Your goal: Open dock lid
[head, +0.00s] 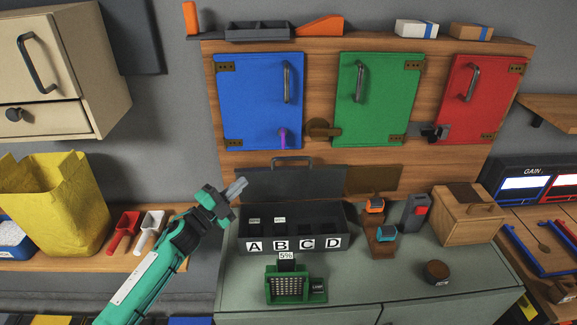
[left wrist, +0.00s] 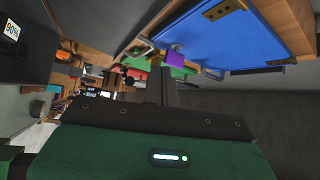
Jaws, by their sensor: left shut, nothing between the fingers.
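The dark dock (head: 322,222) sits on the grey-green cabinet top, its front lettered A, B, C, D. Its lid (head: 320,183) stands raised at the back with its handle (head: 291,161) at the top, so the inside of the dock shows. Small pale labels show inside near A and B. My left gripper (head: 238,188) is shut and empty, in the air left of the lid and apart from it. Its fingers also show in the left wrist view (left wrist: 167,85). There, a dark surface with a 90% label (left wrist: 12,30) is at the upper left. My right gripper is out of view.
Blue (head: 258,100), green (head: 375,100) and red (head: 480,97) doors are shut above the dock. A green charger (head: 288,288) marked 5% stands in front of it. A wooden box (head: 465,215) is at the right. A yellow bag (head: 55,205) and scoops are at the left.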

